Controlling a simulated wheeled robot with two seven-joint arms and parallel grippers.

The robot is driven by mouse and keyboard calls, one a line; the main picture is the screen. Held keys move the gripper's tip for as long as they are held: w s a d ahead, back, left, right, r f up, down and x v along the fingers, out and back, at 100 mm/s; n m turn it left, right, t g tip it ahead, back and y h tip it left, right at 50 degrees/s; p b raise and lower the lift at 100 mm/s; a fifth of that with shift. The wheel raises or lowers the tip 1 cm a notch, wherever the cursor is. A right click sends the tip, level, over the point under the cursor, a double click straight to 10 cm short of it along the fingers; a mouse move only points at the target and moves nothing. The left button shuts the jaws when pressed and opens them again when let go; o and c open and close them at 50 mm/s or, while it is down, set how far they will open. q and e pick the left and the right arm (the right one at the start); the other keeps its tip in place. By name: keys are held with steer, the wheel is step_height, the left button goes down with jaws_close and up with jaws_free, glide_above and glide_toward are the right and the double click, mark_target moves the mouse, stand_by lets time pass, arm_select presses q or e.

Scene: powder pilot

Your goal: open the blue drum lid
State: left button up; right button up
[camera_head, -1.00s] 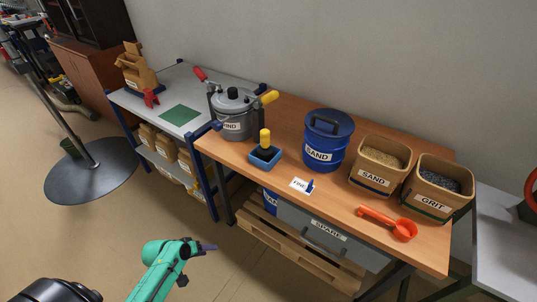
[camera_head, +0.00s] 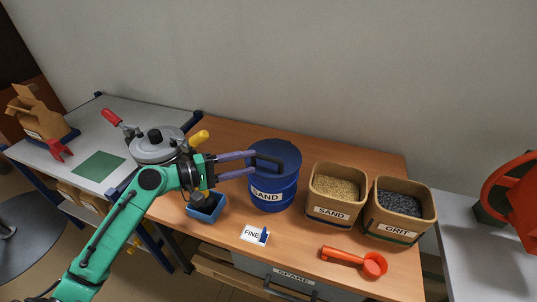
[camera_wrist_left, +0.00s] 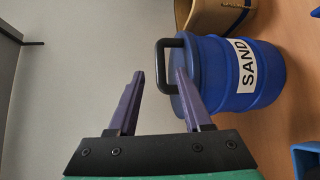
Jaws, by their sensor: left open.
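The blue drum (camera_head: 272,193) labelled SAND stands upright on the wooden table, with its blue lid (camera_head: 286,151) on. A black bar handle (camera_head: 268,161) crosses the top of the lid. My left gripper (camera_head: 266,164) is open at the lid, its purple fingers reaching over from the left. In the left wrist view the open fingers (camera_wrist_left: 158,75) point at the lid, and the handle (camera_wrist_left: 163,66) shows between their tips. I cannot tell whether a finger touches it. The drum also shows in the left wrist view (camera_wrist_left: 222,75). My right gripper is not in view.
Bins of sand (camera_head: 337,193) and grit (camera_head: 399,209) stand right of the drum. An orange scoop (camera_head: 369,264) and a FINE card (camera_head: 254,234) lie in front. A blue tray (camera_head: 205,208) and a grey pot (camera_head: 155,146) are at the left, close to my arm.

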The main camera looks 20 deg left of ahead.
mark_target(269, 159)
arm_select(q)
steer(key=p+x, duration=0.1)
steer(key=x, duration=0.5)
steer(key=shift+w+d+r, duration=0.1)
steer(key=shift+w+d, duration=0.05)
steer(key=shift+d, duration=0.1)
steer(key=shift+w+d, duration=0.1)
steer(key=shift+d, duration=0.05)
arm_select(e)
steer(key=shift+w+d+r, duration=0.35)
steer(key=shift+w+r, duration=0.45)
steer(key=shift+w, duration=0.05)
arm_select(q)
steer(key=shift+c, duration=0.3)
jaws_close()
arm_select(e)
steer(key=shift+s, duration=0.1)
